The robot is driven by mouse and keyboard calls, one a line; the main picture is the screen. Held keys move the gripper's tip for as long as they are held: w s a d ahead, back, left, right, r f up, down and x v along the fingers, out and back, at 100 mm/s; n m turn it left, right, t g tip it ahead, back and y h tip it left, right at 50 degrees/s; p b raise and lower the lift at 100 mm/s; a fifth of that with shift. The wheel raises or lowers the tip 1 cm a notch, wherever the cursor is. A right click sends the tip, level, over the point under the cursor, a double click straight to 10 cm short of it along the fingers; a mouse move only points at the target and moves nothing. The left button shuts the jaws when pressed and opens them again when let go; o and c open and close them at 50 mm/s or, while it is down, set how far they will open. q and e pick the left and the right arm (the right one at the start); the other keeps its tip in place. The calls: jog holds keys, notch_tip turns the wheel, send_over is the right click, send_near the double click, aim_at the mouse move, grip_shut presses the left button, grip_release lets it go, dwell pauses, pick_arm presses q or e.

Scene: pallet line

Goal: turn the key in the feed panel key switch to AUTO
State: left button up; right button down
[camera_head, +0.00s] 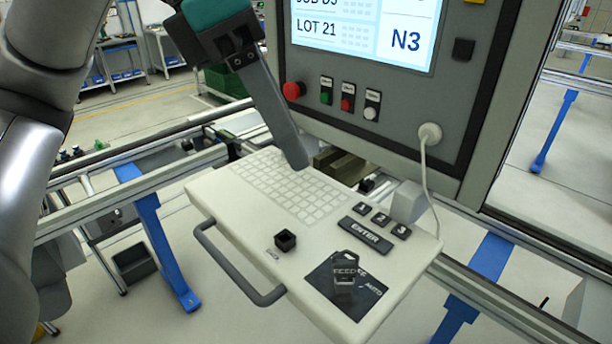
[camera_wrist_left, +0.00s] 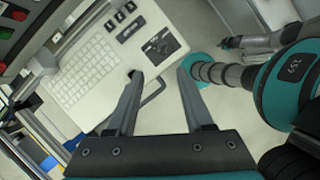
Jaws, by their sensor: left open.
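The feed panel key switch (camera_head: 343,283) sits on a black plate (camera_head: 322,280) marked FEED and AUTO, at the near right of a white console. A dark key stands in it, its head over the FEED lettering; its exact angle is hard to tell. The black plate also shows in the left wrist view (camera_wrist_left: 161,44). My left gripper (camera_head: 300,163) hangs over the console's keyboard, apart from the key, up and left of it. In the left wrist view its two fingers (camera_wrist_left: 162,72) are spread with nothing between them. My right gripper is not identifiable in either view.
The console (camera_head: 235,190) carries a keyboard, a small black square fitting (camera_head: 285,241), number keys and an ENTER key (camera_head: 365,235). A grey handle (camera_head: 228,270) runs along its near left edge. Behind stands a screen cabinet (camera_head: 400,110) with buttons and a white cable (camera_head: 428,180).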

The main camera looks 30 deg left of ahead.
aim_at(335, 256)
pick_arm(q)
jog(key=b+x, duration=0.1)
jog(key=x, duration=0.5)
jog(key=s+a+b+x, duration=0.1)
jog(key=b+x, duration=0.1)
jog(key=x, duration=0.5)
jog(key=b+x, duration=0.1)
jog(key=x, duration=0.5)
jog(key=shift+s+f, duration=0.2)
jog(key=shift+f, duration=0.55)
pick_arm(e)
jog(key=f, duration=0.2)
jog(key=s+f, duration=0.1)
jog(key=f, duration=0.2)
jog(key=shift+s+f, duration=0.3)
jog(key=shift+s, duration=0.1)
pick_arm(q)
grip_shut()
jog(key=shift+b, duration=0.35)
pick_arm(e)
jog(key=shift+s+f, duration=0.1)
